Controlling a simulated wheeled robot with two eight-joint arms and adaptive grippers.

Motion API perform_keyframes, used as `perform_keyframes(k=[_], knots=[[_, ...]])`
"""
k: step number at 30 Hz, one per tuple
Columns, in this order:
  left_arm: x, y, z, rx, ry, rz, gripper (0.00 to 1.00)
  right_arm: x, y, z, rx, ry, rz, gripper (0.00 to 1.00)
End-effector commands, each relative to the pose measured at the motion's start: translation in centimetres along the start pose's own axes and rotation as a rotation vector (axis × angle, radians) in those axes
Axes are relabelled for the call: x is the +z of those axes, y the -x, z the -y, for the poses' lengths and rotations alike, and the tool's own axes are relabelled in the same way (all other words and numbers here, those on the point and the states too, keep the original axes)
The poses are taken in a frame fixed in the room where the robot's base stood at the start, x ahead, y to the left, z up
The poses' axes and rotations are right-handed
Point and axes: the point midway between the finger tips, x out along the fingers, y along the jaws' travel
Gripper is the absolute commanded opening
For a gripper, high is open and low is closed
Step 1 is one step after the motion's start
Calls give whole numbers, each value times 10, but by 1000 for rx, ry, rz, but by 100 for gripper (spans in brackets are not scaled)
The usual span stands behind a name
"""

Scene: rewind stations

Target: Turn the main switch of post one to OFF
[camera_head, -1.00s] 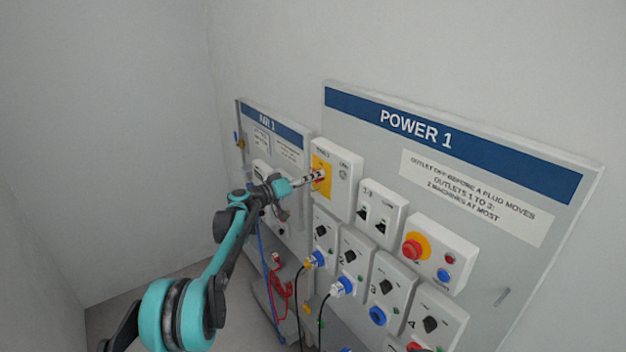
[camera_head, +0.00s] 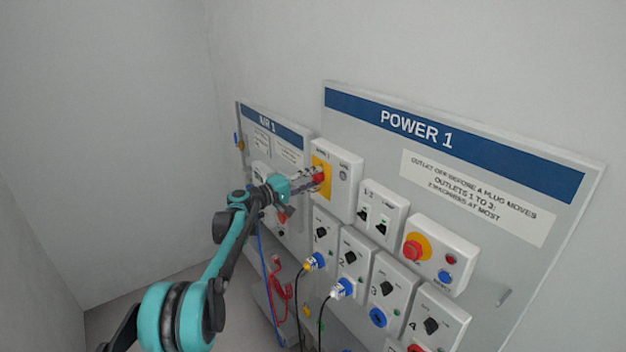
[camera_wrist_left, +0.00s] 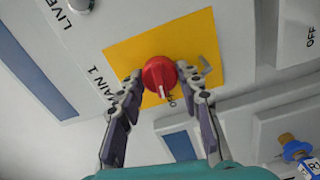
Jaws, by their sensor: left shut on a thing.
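The main switch is a red knob (camera_head: 320,179) on a yellow plate (camera_head: 324,165), on a white box at the upper left of the POWER 1 board (camera_head: 480,230). In the left wrist view the red knob (camera_wrist_left: 158,73) sits on the yellow plate (camera_wrist_left: 206,30) beside the lettering MAIN 1. A pale mark on the knob points toward the bottom of that picture, near small, partly hidden lettering. My left gripper (camera_head: 312,180) is at the knob. In the wrist view its fingers (camera_wrist_left: 163,82) are on both sides of the knob, shut on it. My right gripper is not in view.
A box with two small switches (camera_head: 380,215) and a red emergency button (camera_head: 412,250) are right of the main switch. Several outlet boxes with black knobs, some with plugs, are below. The AIR 1 board (camera_head: 290,150) is at the left, behind my arm.

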Motion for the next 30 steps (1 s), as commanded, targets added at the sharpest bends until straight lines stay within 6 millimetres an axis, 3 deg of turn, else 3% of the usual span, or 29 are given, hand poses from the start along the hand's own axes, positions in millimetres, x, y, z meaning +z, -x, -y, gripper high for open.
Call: perform_keyframes(k=[17, 18, 20, 30], knots=[[-2, 1, -1, 1, 32, -5, 6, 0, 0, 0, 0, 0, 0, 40], [-2, 1, -1, 1, 32, -5, 43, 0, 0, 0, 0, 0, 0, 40], [-2, 1, -1, 1, 31, -4, 56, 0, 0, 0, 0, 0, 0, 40], [0, 1, 0, 0, 30, -1, 56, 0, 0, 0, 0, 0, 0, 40]])
